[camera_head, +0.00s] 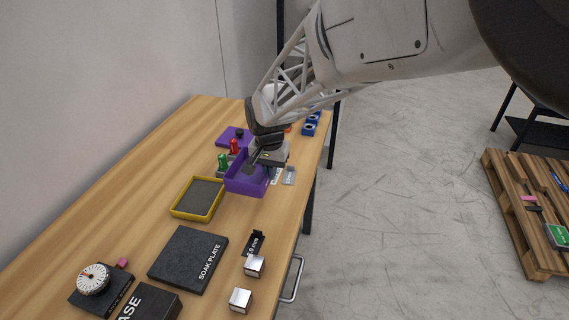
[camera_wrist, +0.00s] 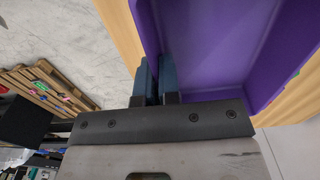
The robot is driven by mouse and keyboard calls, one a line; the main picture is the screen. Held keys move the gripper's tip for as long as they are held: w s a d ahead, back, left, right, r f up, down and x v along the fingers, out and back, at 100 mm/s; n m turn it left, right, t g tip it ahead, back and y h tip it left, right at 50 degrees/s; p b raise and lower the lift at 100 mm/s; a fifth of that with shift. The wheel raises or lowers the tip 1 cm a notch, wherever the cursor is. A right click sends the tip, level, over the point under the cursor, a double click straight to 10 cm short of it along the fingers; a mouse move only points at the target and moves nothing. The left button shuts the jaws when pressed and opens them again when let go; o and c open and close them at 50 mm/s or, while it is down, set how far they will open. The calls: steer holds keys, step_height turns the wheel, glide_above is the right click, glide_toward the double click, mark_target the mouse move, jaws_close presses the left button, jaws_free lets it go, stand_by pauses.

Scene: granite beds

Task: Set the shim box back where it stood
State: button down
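A purple open-topped box (camera_head: 245,186), which I take to be the shim box, is at the right side of the wooden bench in the head view. It fills the upper right of the wrist view (camera_wrist: 215,50). My gripper (camera_wrist: 157,75) has its two blue fingers close together, one on each side of the box's wall, so it looks shut on that wall. In the head view my gripper (camera_head: 252,164) reaches into the box from behind. Whether the box touches the bench or hangs just above it, I cannot tell. The inside I see is empty.
A yellow-rimmed tray (camera_head: 197,198) is left of the box. A black soak plate (camera_head: 188,259), steel cubes (camera_head: 254,266) and a dial gauge (camera_head: 93,280) are nearer. Green (camera_head: 223,161) and red (camera_head: 234,146) pieces stand behind the box.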

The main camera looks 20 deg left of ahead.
glide_above(272, 205)
steer(key=shift+f, duration=2.95)
steer(key=shift+f, duration=0.1)
steer(key=shift+f, duration=1.75)
steer(key=shift+f, duration=0.15)
steer(key=c, duration=1.3)
jaws_free()
steer(key=shift+c, duration=0.2)
step_height(272, 205, up, 12)
steer(key=shift+r, duration=0.15)
